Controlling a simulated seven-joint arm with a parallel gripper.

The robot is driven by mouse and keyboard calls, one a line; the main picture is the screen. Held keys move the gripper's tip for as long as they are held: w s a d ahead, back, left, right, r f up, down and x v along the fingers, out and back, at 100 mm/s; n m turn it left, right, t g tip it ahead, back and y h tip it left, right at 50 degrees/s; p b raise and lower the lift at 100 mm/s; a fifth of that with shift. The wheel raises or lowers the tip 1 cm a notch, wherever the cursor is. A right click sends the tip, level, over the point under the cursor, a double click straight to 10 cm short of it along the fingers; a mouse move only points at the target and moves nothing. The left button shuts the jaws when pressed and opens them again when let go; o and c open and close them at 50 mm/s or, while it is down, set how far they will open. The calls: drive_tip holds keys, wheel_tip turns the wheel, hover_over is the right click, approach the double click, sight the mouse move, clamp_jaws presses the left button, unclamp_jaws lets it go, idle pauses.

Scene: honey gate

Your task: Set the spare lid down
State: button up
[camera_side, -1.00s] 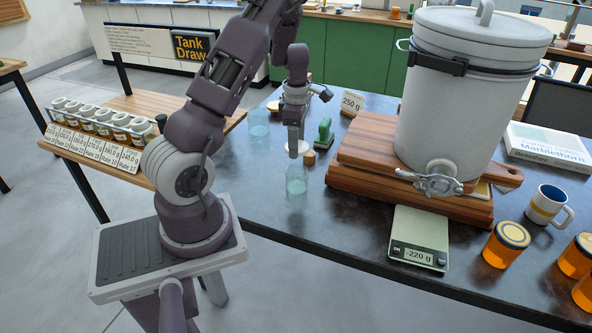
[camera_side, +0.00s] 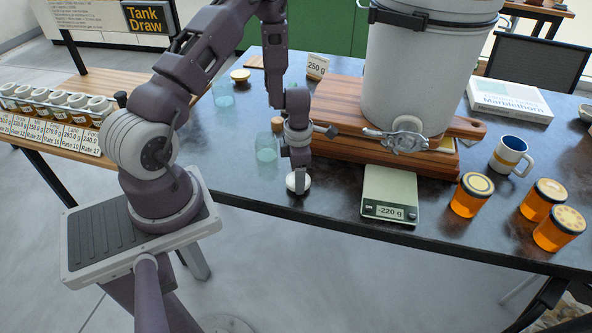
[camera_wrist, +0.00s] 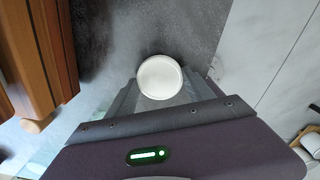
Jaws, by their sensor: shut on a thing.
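The spare lid (camera_side: 298,183) is a small round white disc at the tip of my gripper (camera_side: 299,173). My gripper points down and is shut on the lid, close to the front edge of the dark table (camera_side: 335,205). The lid is left of the scale and right of an empty glass jar (camera_side: 266,152). Whether its underside touches the table I cannot tell. In the wrist view the lid (camera_wrist: 160,77) shows its full pale face between the fingers of my gripper (camera_wrist: 162,98).
The scale (camera_side: 388,188) reads -220 g. A wooden stand (camera_side: 340,138) carries the large white tank (camera_side: 405,70) with its tap. Orange honey jars (camera_side: 470,197) and a mug (camera_side: 511,155) stand at right. A second glass jar (camera_side: 223,96) is farther back. Bare table lies between lid and scale.

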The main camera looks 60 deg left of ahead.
drive_tip(key=shift+f, duration=0.65)
drive_tip(key=shift+f, duration=0.1)
drive_tip(key=o, duration=1.7)
drive_tip(key=shift+o, duration=0.2)
